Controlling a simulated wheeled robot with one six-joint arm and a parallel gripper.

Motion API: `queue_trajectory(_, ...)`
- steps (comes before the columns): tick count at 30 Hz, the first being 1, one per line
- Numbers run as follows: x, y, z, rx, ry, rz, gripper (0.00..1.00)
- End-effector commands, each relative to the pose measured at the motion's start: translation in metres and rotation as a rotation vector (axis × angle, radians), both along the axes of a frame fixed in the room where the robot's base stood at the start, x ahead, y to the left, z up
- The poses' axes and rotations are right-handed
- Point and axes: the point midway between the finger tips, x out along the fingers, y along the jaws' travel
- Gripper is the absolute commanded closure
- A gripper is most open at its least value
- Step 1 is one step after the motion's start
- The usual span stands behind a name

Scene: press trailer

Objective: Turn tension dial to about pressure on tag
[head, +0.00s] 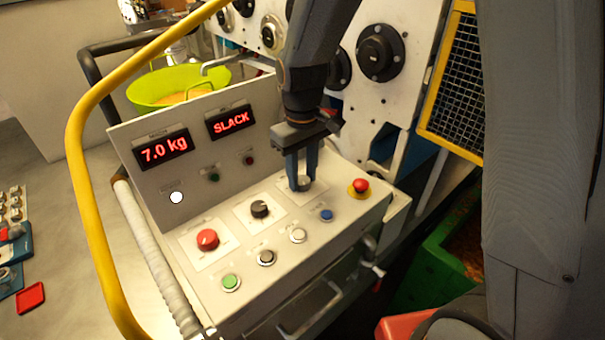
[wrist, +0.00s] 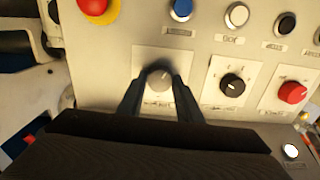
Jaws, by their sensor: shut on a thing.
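My gripper (head: 302,182) points down at the far right end of the sloped control panel (head: 325,235). Its fingers are shut on a grey dial (wrist: 159,79), one on each side, as the wrist view shows. A black dial (head: 260,208) and a red dial (head: 207,239) sit in a row to its left in the head view; they also show in the wrist view as the black dial (wrist: 232,85) and the red dial (wrist: 292,92). The dial labels are too small to read, and I cannot make out the tag. One display (head: 165,149) reads 7.0 kg; another (head: 231,121) reads SLACK.
A red mushroom button (head: 359,187) stands close right of my gripper. Green (head: 230,282), black, white and blue (head: 326,215) buttons line the panel's front. A yellow rail (head: 82,190) curves along the left. A white lamp (head: 176,197) is lit on the upright plate.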

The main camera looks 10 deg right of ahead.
Motion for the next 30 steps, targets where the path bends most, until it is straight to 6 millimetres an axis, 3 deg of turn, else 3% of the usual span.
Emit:
queue_trajectory(15, 0.001, 0.0004, 0.0012, 0.001, -0.003, -0.451, 0.9)
queue_trajectory(30, 0.0011, 0.0005, 0.0013, 0.001, -0.003, -0.647, 0.9)
